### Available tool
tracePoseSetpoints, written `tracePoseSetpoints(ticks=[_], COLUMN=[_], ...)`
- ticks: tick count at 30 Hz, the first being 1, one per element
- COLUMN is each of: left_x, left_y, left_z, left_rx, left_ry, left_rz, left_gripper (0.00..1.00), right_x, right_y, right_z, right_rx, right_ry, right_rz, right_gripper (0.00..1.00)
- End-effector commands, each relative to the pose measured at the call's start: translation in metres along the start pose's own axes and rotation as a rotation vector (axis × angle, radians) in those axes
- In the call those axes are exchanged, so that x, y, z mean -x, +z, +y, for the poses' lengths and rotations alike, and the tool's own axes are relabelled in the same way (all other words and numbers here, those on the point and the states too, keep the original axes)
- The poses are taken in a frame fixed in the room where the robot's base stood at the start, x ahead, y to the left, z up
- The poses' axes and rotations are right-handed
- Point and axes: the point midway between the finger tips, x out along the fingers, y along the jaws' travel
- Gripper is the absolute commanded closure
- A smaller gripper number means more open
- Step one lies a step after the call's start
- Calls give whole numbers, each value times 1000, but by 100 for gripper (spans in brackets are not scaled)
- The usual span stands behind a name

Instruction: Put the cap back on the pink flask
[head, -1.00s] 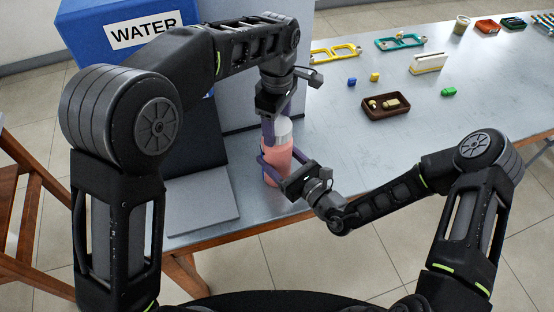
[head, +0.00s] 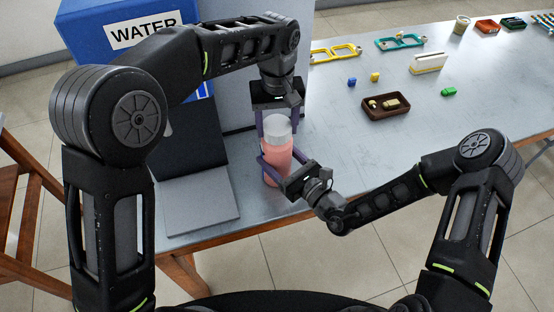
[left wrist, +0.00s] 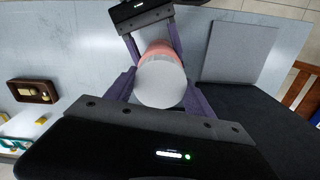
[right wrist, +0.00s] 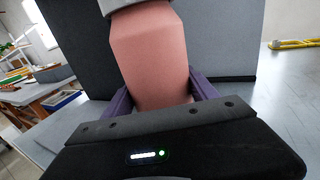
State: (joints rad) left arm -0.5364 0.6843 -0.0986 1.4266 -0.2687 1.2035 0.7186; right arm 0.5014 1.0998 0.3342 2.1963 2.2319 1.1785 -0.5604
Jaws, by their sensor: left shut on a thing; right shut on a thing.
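The pink flask (head: 277,163) stands upright near the table's front edge, left of centre. A pale grey cap (head: 278,128) sits on top of it; in the left wrist view the cap (left wrist: 160,83) is seen from above, over the flask's mouth. My left gripper (head: 277,130) comes down from above, shut on the cap with a finger on each side. My right gripper (head: 270,163) is shut around the flask's body from the front right. The right wrist view shows the flask (right wrist: 155,55) between its fingers. I cannot tell how tightly the cap is seated.
A grey panel and dark stand (head: 185,140) with a flat grey plate (head: 202,197) are left of the flask. A blue WATER box (head: 125,30) stands behind. Table between is clear.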

Motion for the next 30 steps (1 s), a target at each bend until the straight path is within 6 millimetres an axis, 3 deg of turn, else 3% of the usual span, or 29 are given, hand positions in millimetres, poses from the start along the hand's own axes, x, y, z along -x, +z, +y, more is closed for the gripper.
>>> tracePoseSetpoints(ticks=[15, 18, 22, 23, 30], left_x=[-1, -1, -1, -1, -1], left_y=[0, 0, 0, 0, 0], left_z=[0, 0, 0, 0, 0], left_rx=[-1443, -1608, -1598, -1597, -1595], left_ry=[0, 0, -1, -1, -1], left_rz=[0, 0, 0, 0, 0], left_gripper=[87, 87, 87, 37, 17], right_x=[0, 0, 0, 0, 0], right_y=[0, 0, 0, 0, 0], right_z=[0, 0, 1, 1, 0], right_rx=[-1, -1, -1, -1, -1], right_ry=[1, 1, 1, 1, 1], right_rz=[1, 1, 1, 1, 1], right_gripper=[100, 100, 100, 100, 100])
